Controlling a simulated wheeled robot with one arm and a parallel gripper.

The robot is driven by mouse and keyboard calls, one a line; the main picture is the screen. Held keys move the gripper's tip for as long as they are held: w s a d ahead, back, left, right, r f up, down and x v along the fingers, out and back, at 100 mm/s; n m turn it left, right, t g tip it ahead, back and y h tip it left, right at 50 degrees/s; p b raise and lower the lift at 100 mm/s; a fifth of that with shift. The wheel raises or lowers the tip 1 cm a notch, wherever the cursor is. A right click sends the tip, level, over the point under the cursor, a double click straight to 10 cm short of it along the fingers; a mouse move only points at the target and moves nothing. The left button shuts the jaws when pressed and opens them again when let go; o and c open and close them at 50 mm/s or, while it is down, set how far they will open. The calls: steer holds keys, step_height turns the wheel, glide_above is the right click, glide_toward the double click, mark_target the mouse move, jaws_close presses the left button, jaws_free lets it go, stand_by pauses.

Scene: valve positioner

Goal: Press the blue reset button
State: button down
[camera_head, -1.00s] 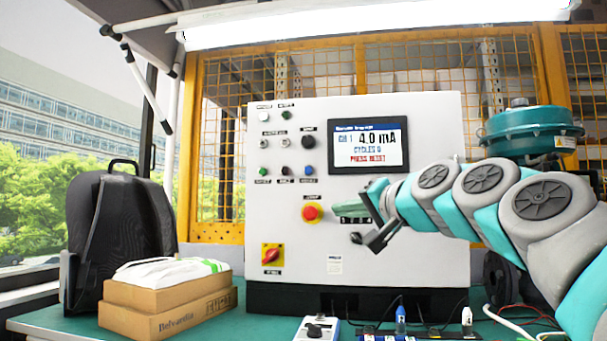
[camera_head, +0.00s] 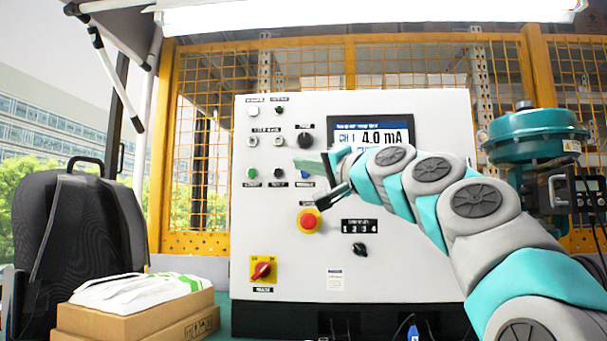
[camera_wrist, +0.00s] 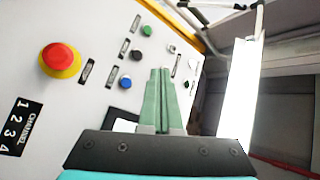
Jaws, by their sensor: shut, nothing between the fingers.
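The blue reset button (camera_wrist: 124,83) shows on the grey-white panel in the wrist view, as the last of a row after a green button (camera_wrist: 146,30) and a black button (camera_wrist: 135,54). My gripper (camera_wrist: 160,72) has its green fingers together, with nothing between them. The blue button lies to the left of the fingertips there, and a gap in the picture separates them. In the head view my gripper (camera_head: 314,166) is in front of the button row and largely hides the blue button. Whether it touches the panel cannot be told.
A red emergency stop (camera_head: 309,221) on a yellow collar sits just below my gripper. A channel knob (camera_head: 360,249), a red-yellow switch (camera_head: 262,269) and a screen (camera_head: 372,137) share the panel. Boxes (camera_head: 135,318) and a backpack (camera_head: 75,240) stand at left.

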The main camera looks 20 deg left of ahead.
steer(key=w+a+p, duration=0.2)
steer(key=w+p, duration=0.2)
steer(key=w, duration=0.4)
steer(key=shift+w+p, duration=0.25)
steer(key=shift+p, duration=0.1)
stand_by(1.5)
stand_by(0.3)
steer(key=shift+w+a+p, duration=0.15)
steer(key=shift+w+p, duration=0.15)
steer(key=shift+w, duration=0.1)
steer(key=shift+w+p, duration=0.3)
steer(key=shift+w, duration=0.05)
stand_by(0.7)
steer(key=shift+s, duration=0.1)
steer(key=shift+s+b, duration=0.65)
